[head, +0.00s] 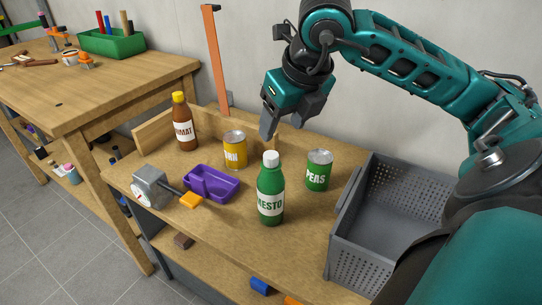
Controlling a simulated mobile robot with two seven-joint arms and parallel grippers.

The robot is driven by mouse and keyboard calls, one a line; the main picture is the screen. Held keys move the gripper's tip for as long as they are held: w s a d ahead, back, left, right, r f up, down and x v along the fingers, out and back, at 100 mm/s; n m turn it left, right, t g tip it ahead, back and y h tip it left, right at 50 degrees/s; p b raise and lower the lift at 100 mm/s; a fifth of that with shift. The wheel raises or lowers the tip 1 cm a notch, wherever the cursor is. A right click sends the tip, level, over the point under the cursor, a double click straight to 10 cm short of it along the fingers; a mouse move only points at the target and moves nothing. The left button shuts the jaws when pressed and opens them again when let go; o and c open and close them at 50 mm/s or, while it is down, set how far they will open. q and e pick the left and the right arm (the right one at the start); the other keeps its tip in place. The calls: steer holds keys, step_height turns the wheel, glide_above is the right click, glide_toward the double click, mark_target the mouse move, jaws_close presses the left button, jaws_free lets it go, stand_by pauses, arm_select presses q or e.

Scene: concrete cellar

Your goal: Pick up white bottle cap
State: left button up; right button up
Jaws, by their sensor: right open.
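The white bottle cap (271,158) sits on top of an upright green bottle (271,192) with a white label, partly reading "ESTO". The bottle stands near the front middle of the wooden shelf top. My right gripper (286,125) is open and empty, above and behind the cap, with its fingers pointing down. It looks apart from the cap. My left gripper is not in view.
A green peas can (319,171) and a yellow can (235,150) flank the bottle. A grey perforated crate (362,267) stands right. An orange post (215,62) rises behind.

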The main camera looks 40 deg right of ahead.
mark_target(271, 154)
steer(key=x, duration=0.9)
steer(key=shift+f+b, duration=0.35)
steer(key=c, duration=1.1)
steer(key=shift+r, duration=0.2)
